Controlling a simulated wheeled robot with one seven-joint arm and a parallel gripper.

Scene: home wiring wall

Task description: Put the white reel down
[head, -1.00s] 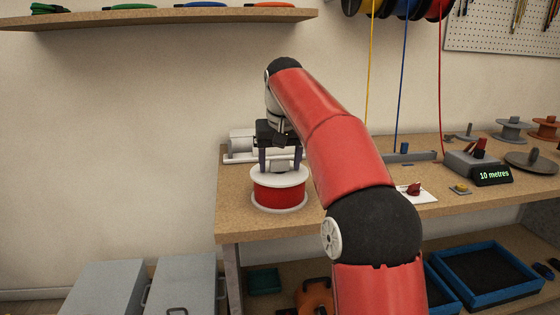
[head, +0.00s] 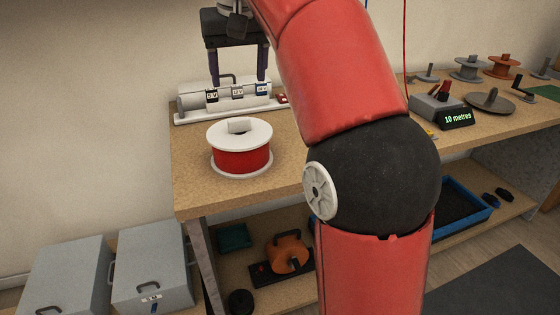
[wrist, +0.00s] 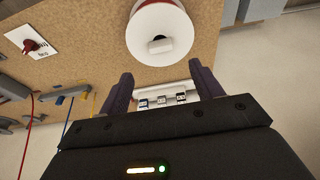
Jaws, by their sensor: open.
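The white reel (head: 240,147), wound with red wire, stands upright on the left part of the workbench. Its white top flange has a small raised block at the centre. In the wrist view the reel (wrist: 160,34) shows beyond the fingertips, apart from them. My gripper (head: 236,80) is open and empty, raised above and behind the reel in the head view. Both dark fingers also show in the wrist view, where my gripper (wrist: 166,84) has nothing between its tips.
A grey-white device (head: 225,95) with a handle and small labels stands behind the reel. A meter reading "10 metres" (head: 457,118) and several spools stand at the right. Grey boxes (head: 150,265) stand below left. The bench's front left edge is close to the reel.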

